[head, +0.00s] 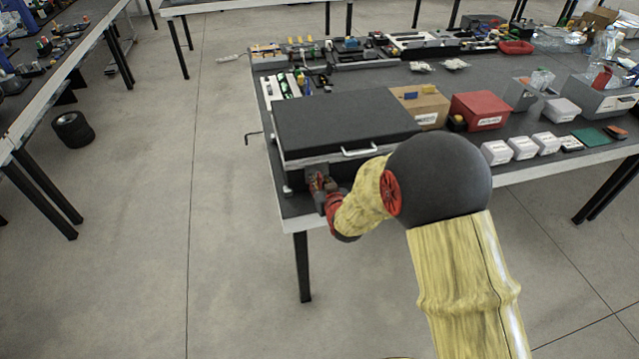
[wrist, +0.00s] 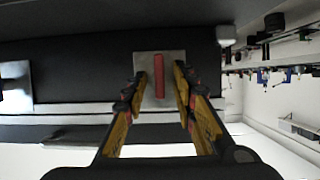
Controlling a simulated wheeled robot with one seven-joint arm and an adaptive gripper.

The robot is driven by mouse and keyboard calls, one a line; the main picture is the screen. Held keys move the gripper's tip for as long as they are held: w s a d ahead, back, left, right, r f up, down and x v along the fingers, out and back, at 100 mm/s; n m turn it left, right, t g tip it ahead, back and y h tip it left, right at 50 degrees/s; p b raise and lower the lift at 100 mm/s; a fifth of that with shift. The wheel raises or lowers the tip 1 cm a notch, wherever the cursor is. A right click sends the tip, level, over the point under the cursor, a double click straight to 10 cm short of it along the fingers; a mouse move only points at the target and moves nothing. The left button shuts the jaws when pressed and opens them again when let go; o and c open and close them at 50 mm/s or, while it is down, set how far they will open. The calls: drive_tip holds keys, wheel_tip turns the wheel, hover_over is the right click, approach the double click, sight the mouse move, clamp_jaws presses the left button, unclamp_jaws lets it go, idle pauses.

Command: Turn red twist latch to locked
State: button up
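The red twist latch (wrist: 159,76) is a narrow red bar on a grey metal plate (wrist: 147,66), standing upright in the wrist view. It is on the front of a large dark case (head: 345,120); in the head view the latch is mostly hidden by my gripper. My gripper (wrist: 161,82) is open, with one yellow-and-black finger on each side of the bar. Gaps show between the bar and both fingers. In the head view my gripper (head: 321,186) is at the front left of the case, close to its face.
A silver handle (head: 365,150) is on the case front, right of the latch. A cardboard box (head: 420,106), a red box (head: 479,111) and several white boxes (head: 524,148) stand to the right on the dark table. Open floor (head: 225,250) lies to the left.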

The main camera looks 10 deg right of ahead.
drive_tip(key=shift+x, duration=0.8)
drive_tip(key=c, duration=0.3)
drive_tip(key=c, duration=0.4)
clamp_jaws()
